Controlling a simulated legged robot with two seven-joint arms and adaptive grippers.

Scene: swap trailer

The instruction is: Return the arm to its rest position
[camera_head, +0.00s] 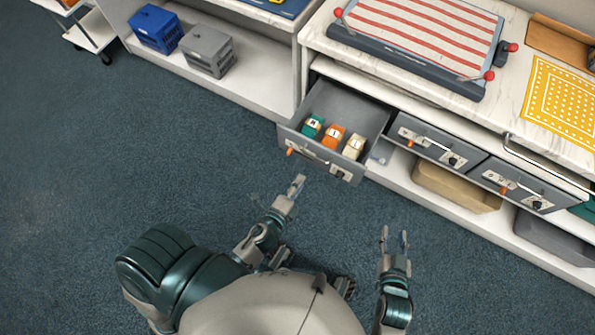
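My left gripper (294,187) is over the carpet, just in front of the open drawer (348,105) and apart from it. Its fingers are seen nearly edge-on, so I cannot tell whether they are open or shut. No object shows in it. My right gripper (394,238) is lower right over the carpet, with its two fingers apart and nothing between them. The drawer holds a green item (312,126), an orange item (333,136) and a cream item (354,146) in a row near its front.
Two shut drawers (438,139) (523,184) sit right of the open one, under the counter (520,110). A red-striped board (424,30) and a yellow patterned mat (562,102) lie on top. Blue (156,28) and grey (207,50) crates stand on the left shelf. The carpet (120,150) at left is clear.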

